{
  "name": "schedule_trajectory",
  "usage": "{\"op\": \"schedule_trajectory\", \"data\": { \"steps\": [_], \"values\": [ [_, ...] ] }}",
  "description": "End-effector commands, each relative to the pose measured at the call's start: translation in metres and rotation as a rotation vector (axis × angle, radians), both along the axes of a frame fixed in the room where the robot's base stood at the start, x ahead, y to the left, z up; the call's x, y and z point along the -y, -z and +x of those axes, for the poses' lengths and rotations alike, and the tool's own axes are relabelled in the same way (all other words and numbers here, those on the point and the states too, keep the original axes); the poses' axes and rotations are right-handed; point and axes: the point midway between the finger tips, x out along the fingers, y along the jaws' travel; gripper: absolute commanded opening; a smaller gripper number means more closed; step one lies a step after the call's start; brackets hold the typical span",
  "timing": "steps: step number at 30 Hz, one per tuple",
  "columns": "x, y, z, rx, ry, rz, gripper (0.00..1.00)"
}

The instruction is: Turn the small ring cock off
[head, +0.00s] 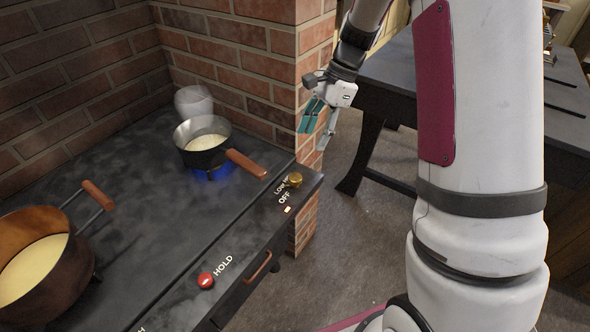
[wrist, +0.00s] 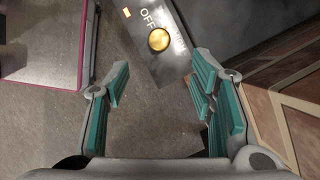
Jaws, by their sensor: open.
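The small ring cock is a brass knob (head: 295,179) on the front edge strip of the stove, beside the words OFF and LOW. In the wrist view the brass knob (wrist: 159,39) lies ahead of the fingertips, near the top middle. My gripper (head: 315,121) is open and empty, with teal finger pads. In the wrist view the open fingers (wrist: 160,85) stand either side of a clear gap. A blue flame (head: 213,174) burns under the small saucepan (head: 205,160).
The saucepan's wooden handle (head: 247,164) points toward the knob. A large copper pot (head: 78,268) stands at the left. A red HOLD button (head: 206,280) and a drawer handle (head: 258,266) are nearer. The brick pillar (head: 310,85) and dark table (head: 385,95) flank my gripper.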

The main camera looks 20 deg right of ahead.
Motion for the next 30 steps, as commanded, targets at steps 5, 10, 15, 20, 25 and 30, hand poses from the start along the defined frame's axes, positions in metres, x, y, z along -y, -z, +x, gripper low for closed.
{"op": "schedule_trajectory", "data": {
  "steps": [5,10,15,20,25,30],
  "values": [
    [-0.014,0.033,-0.003,-0.005,-0.004,0.001,0.50],
    [-0.026,0.064,-0.005,-0.005,-0.003,0.001,0.50],
    [-0.037,0.091,-0.007,-0.004,-0.004,0.000,0.50],
    [-0.044,0.107,-0.007,-0.002,-0.004,0.001,0.50],
    [-0.047,0.114,-0.008,-0.001,-0.004,0.000,0.50],
    [-0.047,0.114,-0.008,-0.001,-0.004,0.000,0.50]
  ]
}}
